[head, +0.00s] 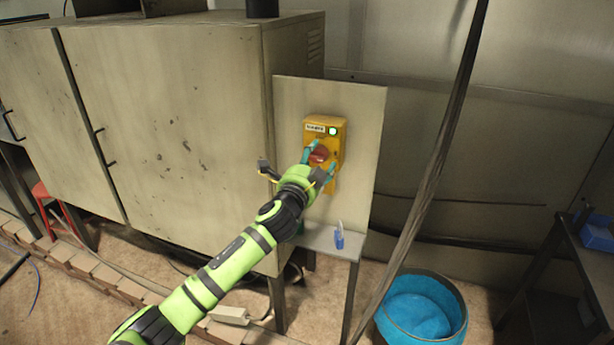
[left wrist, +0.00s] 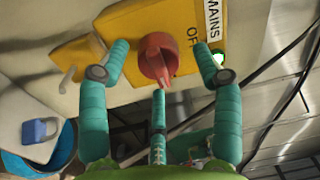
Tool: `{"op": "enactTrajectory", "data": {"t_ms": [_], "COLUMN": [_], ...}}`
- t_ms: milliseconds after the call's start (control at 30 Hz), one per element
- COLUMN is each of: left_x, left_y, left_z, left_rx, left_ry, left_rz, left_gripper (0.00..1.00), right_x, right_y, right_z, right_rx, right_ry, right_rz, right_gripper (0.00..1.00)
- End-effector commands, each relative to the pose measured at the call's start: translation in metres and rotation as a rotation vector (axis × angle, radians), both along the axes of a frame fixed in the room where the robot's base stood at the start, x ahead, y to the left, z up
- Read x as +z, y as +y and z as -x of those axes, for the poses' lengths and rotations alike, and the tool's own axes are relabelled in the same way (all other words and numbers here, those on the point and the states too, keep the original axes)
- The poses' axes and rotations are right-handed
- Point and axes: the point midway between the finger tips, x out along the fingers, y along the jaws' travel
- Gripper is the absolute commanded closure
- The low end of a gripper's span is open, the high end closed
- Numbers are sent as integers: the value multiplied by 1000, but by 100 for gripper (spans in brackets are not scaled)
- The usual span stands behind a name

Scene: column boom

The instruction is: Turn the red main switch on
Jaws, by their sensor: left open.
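The red main switch (head: 319,154) is a rotary knob on a yellow box on an upright pale panel. In the left wrist view the red knob (left wrist: 155,56) shows close up, with the word OFF beside it and a MAINS label. A green lamp (head: 333,131) on the box is lit. My left gripper (head: 321,159) is open at the box, its teal fingers spread around the knob. In the left wrist view two fingers stand on either side of the knob, and a third points at it from below. I cannot tell whether any finger touches it. My right gripper is not in view.
A large worn metal cabinet (head: 190,110) stands left of the panel (head: 357,120). A blue padlock (head: 339,239) is on the small ledge below. A dark slanted pole (head: 430,185) crosses in front at right, above a blue bucket (head: 424,334). A dark table stands far right.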

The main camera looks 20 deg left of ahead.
Motion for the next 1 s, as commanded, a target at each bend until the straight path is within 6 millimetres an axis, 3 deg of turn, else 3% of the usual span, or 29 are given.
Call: {"op": "enactTrajectory", "data": {"t_ms": [500, 700, 1000], "left_x": [-5, -5, -4], "left_y": [0, 0, 0], "left_z": [90, 104, 106], "left_rx": [-6, -5, -5], "left_ry": [-2, -3, -4], "left_rz": [-1, -1, -2], "left_gripper": [35, 35, 35], "right_x": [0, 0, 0], "right_y": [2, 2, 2], "right_z": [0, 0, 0], "right_rx": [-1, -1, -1], "right_ry": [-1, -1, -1], "right_rz": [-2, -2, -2], "right_gripper": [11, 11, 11]}}
